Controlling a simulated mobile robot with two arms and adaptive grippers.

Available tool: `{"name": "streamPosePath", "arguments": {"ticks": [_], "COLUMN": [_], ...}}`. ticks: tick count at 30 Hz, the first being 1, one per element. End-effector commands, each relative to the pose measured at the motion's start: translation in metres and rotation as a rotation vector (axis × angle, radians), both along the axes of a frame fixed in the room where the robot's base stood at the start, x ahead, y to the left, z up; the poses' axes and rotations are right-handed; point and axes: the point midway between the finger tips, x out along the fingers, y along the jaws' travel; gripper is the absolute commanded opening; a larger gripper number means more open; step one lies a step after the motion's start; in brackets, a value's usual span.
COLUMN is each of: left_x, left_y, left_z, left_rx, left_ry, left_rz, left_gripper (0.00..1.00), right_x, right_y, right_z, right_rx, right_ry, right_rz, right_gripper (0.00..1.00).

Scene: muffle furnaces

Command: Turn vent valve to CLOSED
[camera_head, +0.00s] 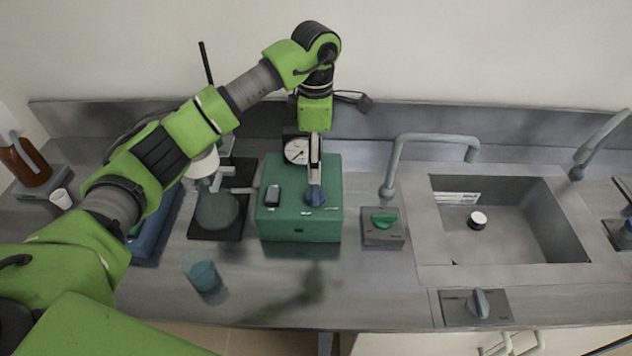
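A green box (300,223) stands on the counter, left of the sink. It has a round white dial gauge (297,151) at its back and a blue knob (315,197) on its top at the right. I cannot read which way the knob is set, and no CLOSED label is legible. My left gripper (315,182) points down from above, with its fingertips at the knob. The fingers overlap in this view, so I cannot tell whether they grip the knob or only stand over it. My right gripper is not in view.
A grey block with a green knob (384,219) sits right of the box, below a faucet (390,165). The sink (500,235) is farther right, with another knob (480,303) in front. A flask (216,210) and a blue beaker (203,276) stand at left.

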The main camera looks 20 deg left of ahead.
Motion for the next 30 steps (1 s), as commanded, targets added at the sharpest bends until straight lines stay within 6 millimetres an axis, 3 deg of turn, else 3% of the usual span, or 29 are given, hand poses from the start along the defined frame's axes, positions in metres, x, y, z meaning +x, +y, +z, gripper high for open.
{"name": "streamPosePath", "arguments": {"ticks": [3, 12, 18, 26, 27, 30], "left_x": [-0.002, -0.001, -0.001, 0.0, 0.0, 0.0], "left_y": [-0.001, -0.001, -0.001, -0.001, -0.001, -0.001], "left_z": [-0.025, -0.079, -0.095, -0.097, -0.097, -0.097], "left_rx": [-0.002, -0.003, -0.003, -0.003, -0.003, -0.003], "left_ry": [0.007, 0.004, 0.001, -0.001, -0.001, 0.0], "left_rz": [-0.001, -0.001, -0.001, -0.001, -0.001, -0.002], "left_gripper": [0.64, 0.64, 0.64, 0.64, 0.61, 0.35], "right_x": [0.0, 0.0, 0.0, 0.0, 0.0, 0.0], "right_y": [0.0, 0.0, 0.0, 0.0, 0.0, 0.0], "right_z": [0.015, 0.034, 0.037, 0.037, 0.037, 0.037], "right_rx": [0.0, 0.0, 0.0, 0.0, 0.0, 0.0], "right_ry": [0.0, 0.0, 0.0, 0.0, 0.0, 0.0], "right_rz": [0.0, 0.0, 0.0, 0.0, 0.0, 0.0], "right_gripper": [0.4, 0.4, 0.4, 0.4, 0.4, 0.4]}}
